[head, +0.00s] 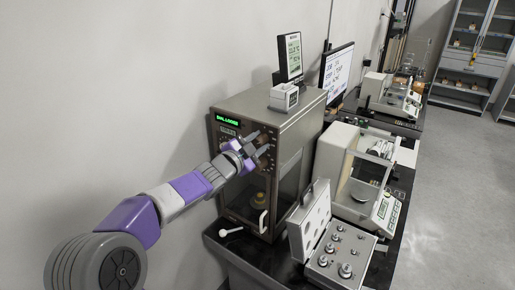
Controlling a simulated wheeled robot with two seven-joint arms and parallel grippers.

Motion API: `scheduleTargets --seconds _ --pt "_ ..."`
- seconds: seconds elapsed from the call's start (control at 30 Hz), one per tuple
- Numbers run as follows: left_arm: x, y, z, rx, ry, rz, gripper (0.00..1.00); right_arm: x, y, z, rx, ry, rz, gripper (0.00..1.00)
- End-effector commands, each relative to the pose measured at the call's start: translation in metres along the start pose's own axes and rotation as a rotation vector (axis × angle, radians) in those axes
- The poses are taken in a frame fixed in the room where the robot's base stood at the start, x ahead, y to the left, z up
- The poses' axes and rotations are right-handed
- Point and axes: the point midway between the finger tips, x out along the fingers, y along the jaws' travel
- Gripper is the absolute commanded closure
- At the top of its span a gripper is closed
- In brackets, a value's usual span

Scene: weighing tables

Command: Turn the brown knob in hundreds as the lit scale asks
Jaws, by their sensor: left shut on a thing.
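The lit scale (285,118) is a grey metal cabinet with a glowing green readout (227,119) at the top left of its front; I cannot read the text surely. Small dials and knobs sit on the panel below the readout. My left gripper (258,145) reaches this panel from the left and is shut on a knob there. The brown knob is mostly hidden by the fingers, and its number marks are too small to read. Behind the glass below, a yellowish weight (259,197) stands inside the scale. My right gripper is not in view.
An open case of weights (338,255) stands on the dark table right of the scale's front. A white lever (231,231) sticks out at the scale's lower left. A white balance (357,170) stands to the right. A small display (290,56) stands on top.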

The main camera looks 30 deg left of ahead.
Motion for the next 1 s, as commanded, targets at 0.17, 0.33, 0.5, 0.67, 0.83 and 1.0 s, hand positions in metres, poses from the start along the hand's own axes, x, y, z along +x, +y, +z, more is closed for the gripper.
scheduleTargets --seconds 0.17,0.33,0.5,0.67,0.83,1.0 --pt "0.0 0.002 0.002 0.141 0.0 0.0 0.94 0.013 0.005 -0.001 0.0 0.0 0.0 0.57" --pt "0.0 0.001 0.002 0.256 -0.001 0.0 0.94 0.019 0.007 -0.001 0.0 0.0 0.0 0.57" --pt "0.0 0.0 0.002 0.338 -0.002 0.001 0.94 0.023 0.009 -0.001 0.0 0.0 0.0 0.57" --pt "0.0 -0.001 0.001 0.384 -0.003 0.001 0.94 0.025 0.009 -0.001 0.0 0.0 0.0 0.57" --pt "0.0 -0.001 0.001 0.402 -0.003 0.001 0.94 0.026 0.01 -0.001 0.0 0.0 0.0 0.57" --pt "0.0 -0.001 0.001 0.404 -0.004 0.001 0.94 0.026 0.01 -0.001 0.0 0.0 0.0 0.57"
